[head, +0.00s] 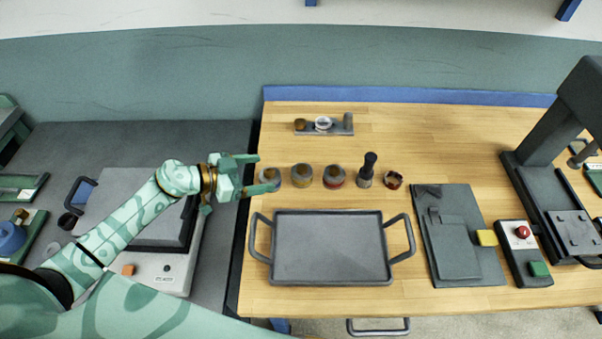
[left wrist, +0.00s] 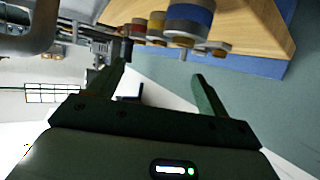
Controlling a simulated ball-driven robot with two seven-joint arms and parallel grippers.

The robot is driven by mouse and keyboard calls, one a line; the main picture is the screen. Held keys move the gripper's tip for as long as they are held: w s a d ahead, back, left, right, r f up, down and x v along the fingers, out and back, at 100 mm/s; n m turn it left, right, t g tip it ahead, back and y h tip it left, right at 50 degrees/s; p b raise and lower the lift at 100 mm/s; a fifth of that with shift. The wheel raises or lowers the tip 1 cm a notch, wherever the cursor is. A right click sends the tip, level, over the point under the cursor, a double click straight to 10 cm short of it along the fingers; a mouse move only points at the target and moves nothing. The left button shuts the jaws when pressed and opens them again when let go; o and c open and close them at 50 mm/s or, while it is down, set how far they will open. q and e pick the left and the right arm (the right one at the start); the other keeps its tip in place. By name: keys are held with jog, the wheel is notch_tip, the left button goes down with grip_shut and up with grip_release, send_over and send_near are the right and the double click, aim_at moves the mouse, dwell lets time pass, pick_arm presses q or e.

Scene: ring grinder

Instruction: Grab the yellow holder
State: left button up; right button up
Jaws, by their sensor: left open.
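The yellow holder (head: 301,177) is a short round cup with a yellow band and brownish top. It stands second from the left in a row on the wooden table. It also shows in the left wrist view (left wrist: 157,27), partly behind the blue-banded holder (left wrist: 190,20). My left gripper (head: 261,173) is open and empty at the table's left edge. Its fingers point right, towards the blue-banded holder (head: 269,176), which is closer to them than the yellow one. In the left wrist view the open fingers (left wrist: 160,73) show nothing between them. My right gripper is out of view.
A red-banded holder (head: 333,178), a dark-handled stamp (head: 366,172) and a small round cup (head: 393,181) continue the row. A grey tray (head: 330,250) lies in front. A small rack (head: 338,128) stands behind. Bare wood lies between rack and row.

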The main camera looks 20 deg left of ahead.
aim_at(298, 169)
pick_arm(q)
jog(key=b+x, duration=0.1)
jog(key=x, duration=0.5)
jog(key=shift+a, duration=0.15)
jog(key=b+x, duration=0.2)
jog(key=x, duration=0.2)
jog(key=shift+d+f, duration=0.3)
jog(key=shift+w+d, duration=0.25)
jog(key=shift+w, duration=0.05)
jog(key=shift+c, duration=0.9)
jog(key=c, duration=1.4)
jog(key=shift+r, duration=0.15)
